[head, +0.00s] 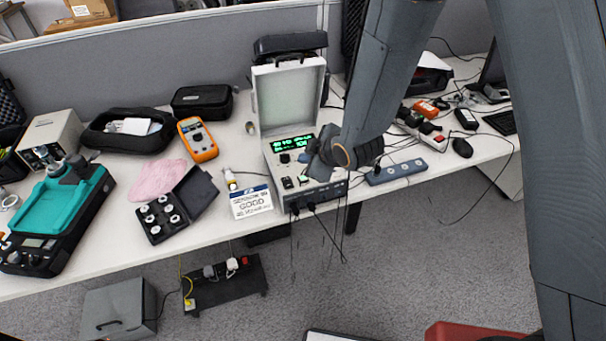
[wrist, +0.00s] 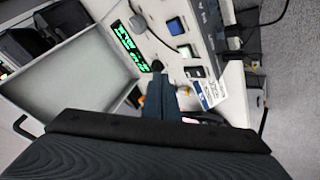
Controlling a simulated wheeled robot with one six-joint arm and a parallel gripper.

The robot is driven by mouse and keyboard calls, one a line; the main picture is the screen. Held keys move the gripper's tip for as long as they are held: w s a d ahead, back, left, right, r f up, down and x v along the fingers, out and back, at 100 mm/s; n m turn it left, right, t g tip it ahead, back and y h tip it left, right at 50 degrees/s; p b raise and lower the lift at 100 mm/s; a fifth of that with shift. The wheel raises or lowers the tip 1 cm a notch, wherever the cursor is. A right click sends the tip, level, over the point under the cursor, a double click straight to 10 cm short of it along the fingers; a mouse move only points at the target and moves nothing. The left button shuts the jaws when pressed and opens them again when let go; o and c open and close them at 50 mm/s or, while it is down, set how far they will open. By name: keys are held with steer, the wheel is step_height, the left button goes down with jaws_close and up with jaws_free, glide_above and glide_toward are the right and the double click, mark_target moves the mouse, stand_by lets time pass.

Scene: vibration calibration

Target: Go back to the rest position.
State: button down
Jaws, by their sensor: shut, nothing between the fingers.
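My gripper (head: 308,162) is over the right part of the calibrator's panel in the head view, with my grey arm coming down from the top. In the wrist view my gripper (wrist: 157,68) points at the panel next to the green display. It is shut and holds nothing. The calibrator (head: 276,160) is a light case with its lid (head: 290,97) standing open and its green display (head: 294,143) lit. In the wrist view the lid (wrist: 75,75) is on the left and the lit display (wrist: 128,47) is above my gripper. I cannot tell whether the fingertips touch the panel.
A white card reading GOOD (head: 251,202) lies left of the calibrator. An orange multimeter (head: 198,140), a black box of round parts (head: 165,217) and a pink cloth (head: 158,178) lie further left. Cables hang over the table's front edge.

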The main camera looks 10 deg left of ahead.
steer(key=shift+r, duration=0.6)
steer(key=s+d+r+m+g+h+b, duration=0.1)
steer(key=d+m+h, duration=0.15)
steer(key=d, duration=0.45)
steer(key=s+d+r+m+h, duration=0.1)
steer(key=d+m, duration=0.3)
steer(key=d, duration=0.3)
steer(key=d+r+m+g+h+b, duration=0.1)
steer(key=d+r+m+h, duration=0.15)
steer(key=d, duration=0.45)
steer(key=s+d+r+m+g+b, duration=0.1)
steer(key=s+d+m+g+b, duration=0.1)
steer(key=s+d+m, duration=0.6)
steer(key=s+d+g, duration=0.1)
steer(key=s+d, duration=0.1)
steer(key=s, duration=0.3)
steer(key=shift+d+r+m, duration=0.25)
steer(key=shift+r+m, duration=0.05)
steer(key=shift+r, duration=0.1)
